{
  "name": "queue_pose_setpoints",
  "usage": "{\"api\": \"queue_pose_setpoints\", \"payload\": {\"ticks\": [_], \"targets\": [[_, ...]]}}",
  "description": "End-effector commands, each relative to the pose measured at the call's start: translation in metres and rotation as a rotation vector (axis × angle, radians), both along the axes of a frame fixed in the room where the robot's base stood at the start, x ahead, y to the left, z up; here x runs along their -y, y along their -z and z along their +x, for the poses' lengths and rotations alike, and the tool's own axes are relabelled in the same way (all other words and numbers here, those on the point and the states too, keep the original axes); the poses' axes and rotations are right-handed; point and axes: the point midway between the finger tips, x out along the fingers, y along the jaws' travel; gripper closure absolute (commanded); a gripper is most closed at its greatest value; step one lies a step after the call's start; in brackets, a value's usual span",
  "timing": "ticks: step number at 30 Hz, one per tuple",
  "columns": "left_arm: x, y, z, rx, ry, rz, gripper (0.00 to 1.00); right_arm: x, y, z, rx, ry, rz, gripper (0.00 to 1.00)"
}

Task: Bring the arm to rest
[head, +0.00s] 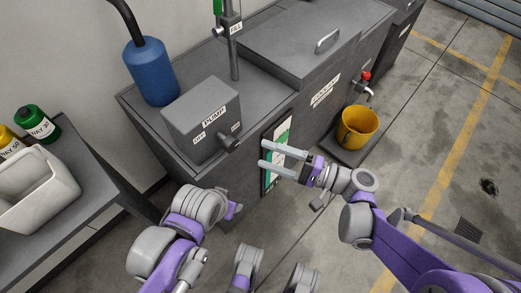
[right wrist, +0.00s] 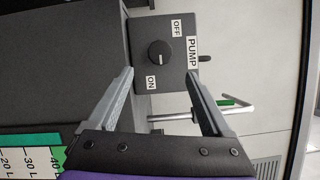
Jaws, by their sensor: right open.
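My right arm (head: 385,240) reaches in from the lower right in the head view. Its right gripper (head: 264,154) is open and empty, in front of the machine's front face near the level gauge (head: 277,150). In the right wrist view the two fingers of the right gripper (right wrist: 160,71) stand apart, with the pump box (right wrist: 178,65) and its black knob (right wrist: 160,53) beyond them.
The dark machine (head: 265,85) carries the pump box (head: 200,118) and a blue cylinder (head: 150,72). A yellow bucket (head: 357,128) stands below a red-handled tap (head: 365,78). A side table (head: 85,190) with a white bin (head: 35,190) is at left.

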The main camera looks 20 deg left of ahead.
Motion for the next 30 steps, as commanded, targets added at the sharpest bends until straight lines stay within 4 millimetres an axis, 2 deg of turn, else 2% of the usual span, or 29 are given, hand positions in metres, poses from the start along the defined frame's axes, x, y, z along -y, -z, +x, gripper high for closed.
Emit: {"api": "queue_pose_setpoints", "payload": {"ticks": [16,20,23,26,30], "targets": [[0.0,0.0,0.0,0.0,0.0,0.0,0.5,0.0,0.001,-0.001,0.001,0.001,-0.007,0.16],[0.0,0.0,0.0,0.0,0.0,0.0,0.5,0.007,0.008,-0.007,0.011,0.016,-0.109,0.16],[0.0,0.0,0.0,0.0,0.0,0.0,0.5,0.023,0.025,-0.02,0.033,0.044,-0.29,0.16],[0.0,0.0,0.0,0.0,0.0,0.0,0.5,0.053,0.048,-0.036,0.073,0.081,-0.525,0.16],[0.0,0.0,0.0,0.0,0.0,0.0,0.5,0.112,0.078,-0.061,0.149,0.13,-0.86,0.16]]}}
